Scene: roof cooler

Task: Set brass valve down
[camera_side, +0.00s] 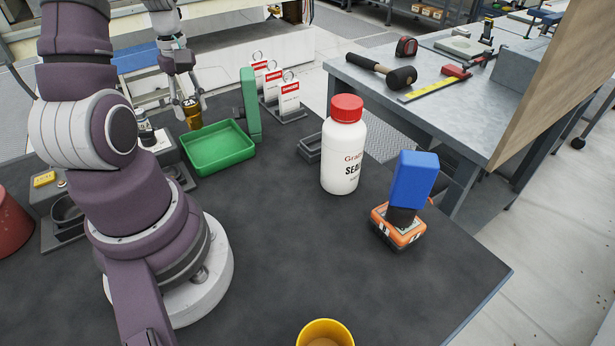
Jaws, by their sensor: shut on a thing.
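My gripper (187,98) is at the upper left, pointing down, beyond the green tray. It is shut on the brass valve (194,116), a small gold-brown piece at the fingertips. The valve shows just behind the far left corner of the green tray (218,147). Whether the valve's underside touches the surface below it cannot be told from this view. The tray is shallow and looks empty.
Red-and-white danger tags (289,93) stand behind a green upright piece (250,105). A white sealant bottle (343,150), a blue-and-orange tool (405,200) and a yellow cup (325,333) stand on the dark table (290,250). The table's middle is clear.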

